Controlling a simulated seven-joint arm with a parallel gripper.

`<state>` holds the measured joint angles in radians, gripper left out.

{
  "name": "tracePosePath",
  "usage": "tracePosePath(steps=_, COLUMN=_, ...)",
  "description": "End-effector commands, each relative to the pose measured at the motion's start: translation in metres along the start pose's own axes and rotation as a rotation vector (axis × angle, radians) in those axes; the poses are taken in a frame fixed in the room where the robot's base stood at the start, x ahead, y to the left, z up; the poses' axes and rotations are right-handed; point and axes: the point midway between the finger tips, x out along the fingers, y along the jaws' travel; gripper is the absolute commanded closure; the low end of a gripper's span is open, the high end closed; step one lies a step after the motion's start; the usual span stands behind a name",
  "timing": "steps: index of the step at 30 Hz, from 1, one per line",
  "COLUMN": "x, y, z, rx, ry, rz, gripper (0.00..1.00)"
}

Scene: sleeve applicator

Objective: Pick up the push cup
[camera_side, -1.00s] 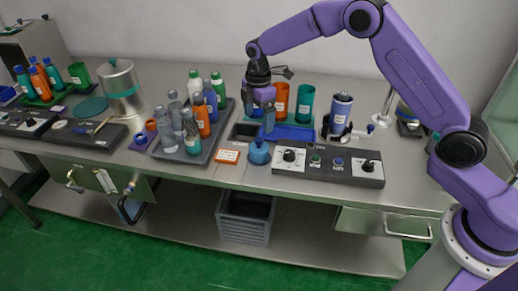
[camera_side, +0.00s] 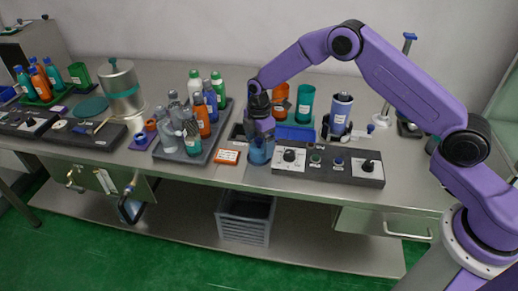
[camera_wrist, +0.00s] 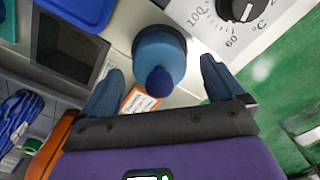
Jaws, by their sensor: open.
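The push cup is taken to be the blue, round-bodied piece with a darker blue knob (camera_wrist: 158,55) in the wrist view. In the side view it (camera_side: 259,158) stands on the bench's front part, left of the control panel, partly hidden by my gripper. My gripper (camera_wrist: 160,92) is open, with one blue finger on each side of the knob in the wrist view. The fingers look apart from the cup. In the side view my gripper (camera_side: 262,147) points down right over the cup.
The control panel (camera_side: 328,165) with knobs stands close on the right. An orange-edged label card (camera_side: 228,156) lies to the left. A grey tray (camera_side: 186,156) holds several bottles further left. Behind stand a blue tray (camera_side: 296,132), orange and teal cups (camera_side: 304,104) and a blue-and-white cylinder (camera_side: 340,112).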

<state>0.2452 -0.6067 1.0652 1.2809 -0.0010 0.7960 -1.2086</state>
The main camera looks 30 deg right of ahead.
Motion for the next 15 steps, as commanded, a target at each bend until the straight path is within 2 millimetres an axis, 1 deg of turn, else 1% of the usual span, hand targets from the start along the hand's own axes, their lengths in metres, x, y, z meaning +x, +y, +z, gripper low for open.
tracePosePath(steps=3, x=-0.0004, y=0.0002, z=0.0000, rx=0.000, ry=0.000, rz=0.001, gripper=0.04)
tracePosePath(steps=5, x=-0.0005, y=0.0003, z=0.0000, rx=0.000, ry=0.000, rz=0.001, gripper=0.24)
tracePosePath(steps=6, x=-0.0005, y=0.0002, z=0.0000, rx=0.000, ry=0.000, rz=0.001, gripper=0.37)
tracePosePath(steps=9, x=-0.0006, y=0.0002, z=0.0000, rx=0.000, ry=0.000, rz=0.001, gripper=0.68)
tracePosePath(steps=15, x=-0.0009, y=0.0004, z=-0.0001, rx=0.000, ry=0.000, rz=0.001, gripper=0.68)
